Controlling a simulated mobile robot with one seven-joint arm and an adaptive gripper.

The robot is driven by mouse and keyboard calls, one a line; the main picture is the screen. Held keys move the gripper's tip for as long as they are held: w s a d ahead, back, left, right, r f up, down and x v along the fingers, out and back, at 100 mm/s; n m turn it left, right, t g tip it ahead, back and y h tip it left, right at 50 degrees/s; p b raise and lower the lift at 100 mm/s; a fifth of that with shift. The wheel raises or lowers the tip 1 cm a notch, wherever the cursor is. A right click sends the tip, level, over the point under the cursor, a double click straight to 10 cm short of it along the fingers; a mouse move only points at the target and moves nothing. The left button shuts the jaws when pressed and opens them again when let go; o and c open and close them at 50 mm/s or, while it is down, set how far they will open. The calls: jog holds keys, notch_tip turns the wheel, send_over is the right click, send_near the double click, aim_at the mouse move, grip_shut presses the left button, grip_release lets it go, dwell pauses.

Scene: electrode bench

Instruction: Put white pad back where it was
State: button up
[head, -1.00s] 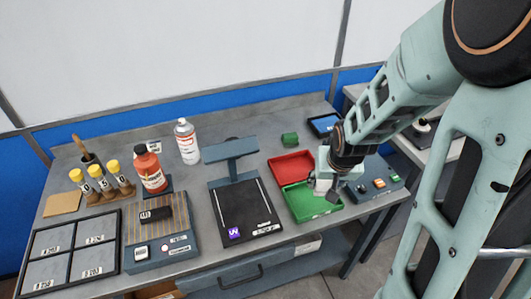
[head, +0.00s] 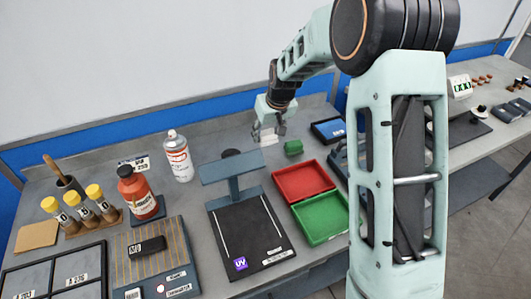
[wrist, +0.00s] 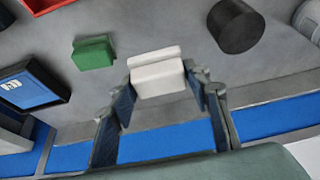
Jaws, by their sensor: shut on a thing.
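The white pad (wrist: 157,77) is a small block with a raised lip. In the wrist view it sits between the two fingertips of my gripper (wrist: 162,92), which is shut on it. In the head view my gripper (head: 268,131) is low over the back of the bench, left of the green block (head: 293,147). Whether the white pad touches the bench top is unclear.
The red tray (head: 303,170) and green tray (head: 331,233) look empty. The UV stand (head: 240,262) is in front of my gripper, with a spray can (head: 178,160) to the left. A blue-screened device (head: 328,131) lies right of the green block.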

aim_at(266, 156)
notch_tip(266, 156, down, 8)
jog(key=shift+r, duration=0.1)
dwell(0.4)
jog(key=o, duration=1)
jog(key=shift+o, duration=0.2)
jog(key=shift+s+d+r, duration=0.15)
jog(key=shift+r, duration=0.4)
jog(key=v, duration=1.1)
jog(key=shift+s, duration=0.15)
